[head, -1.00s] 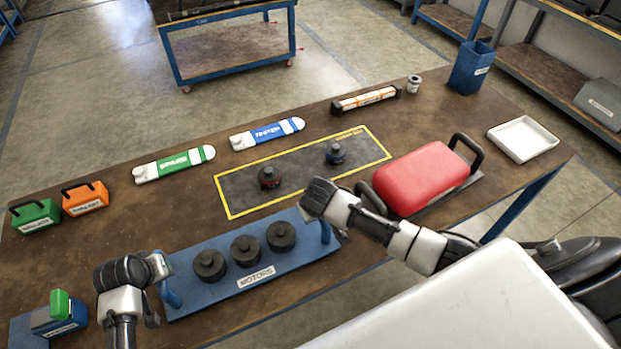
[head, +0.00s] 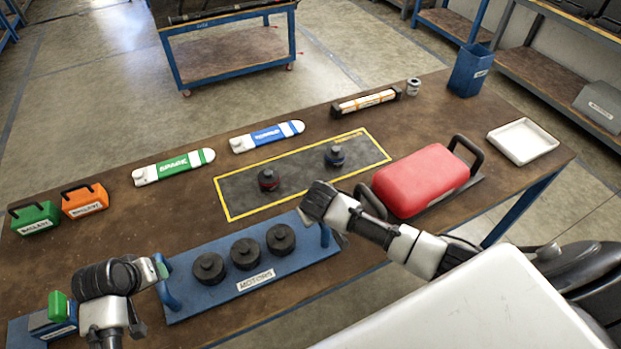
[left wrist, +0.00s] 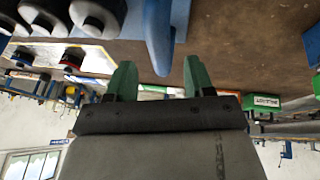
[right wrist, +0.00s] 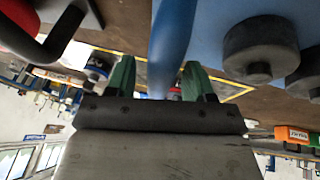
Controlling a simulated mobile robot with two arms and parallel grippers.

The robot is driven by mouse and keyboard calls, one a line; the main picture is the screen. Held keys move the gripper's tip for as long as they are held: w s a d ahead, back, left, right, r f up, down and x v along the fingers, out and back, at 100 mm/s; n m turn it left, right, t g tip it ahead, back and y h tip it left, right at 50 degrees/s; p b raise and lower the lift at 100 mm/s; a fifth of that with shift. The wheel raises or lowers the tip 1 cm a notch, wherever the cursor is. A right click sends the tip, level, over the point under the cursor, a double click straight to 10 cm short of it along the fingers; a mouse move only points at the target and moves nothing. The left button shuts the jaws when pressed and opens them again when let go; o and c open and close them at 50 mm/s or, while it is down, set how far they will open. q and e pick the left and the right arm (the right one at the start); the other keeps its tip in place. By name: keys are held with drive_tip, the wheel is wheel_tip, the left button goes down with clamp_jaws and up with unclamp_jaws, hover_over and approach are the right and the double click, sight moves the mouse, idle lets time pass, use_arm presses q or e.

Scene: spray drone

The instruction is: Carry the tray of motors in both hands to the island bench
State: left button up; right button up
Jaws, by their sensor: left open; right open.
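The blue tray (head: 205,307), labelled MOTORS, lies on the brown workbench with three black motors (head: 245,253) in a row on it. It has an upright blue handle at each end. My left gripper (head: 158,268) is open at the tray's left handle (head: 168,287); in the left wrist view that handle (left wrist: 160,40) stands just beyond and between the green fingertips. My right gripper (head: 318,215) is open at the right handle, which it partly hides in the head view. In the right wrist view the right handle (right wrist: 172,40) runs between the green fingers. The island bench cannot be identified for certain.
A red case (head: 420,180) stands right of my right gripper. A yellow-edged mat (head: 295,180) with two small motors lies behind the tray. A green-topped blue box (head: 55,318) is near my left arm. A blue cart (head: 230,50) stands across the open floor.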

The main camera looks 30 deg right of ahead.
use_arm(q)
drive_tip(key=v, duration=0.7)
use_arm(e)
drive_tip(key=v, duration=1.2)
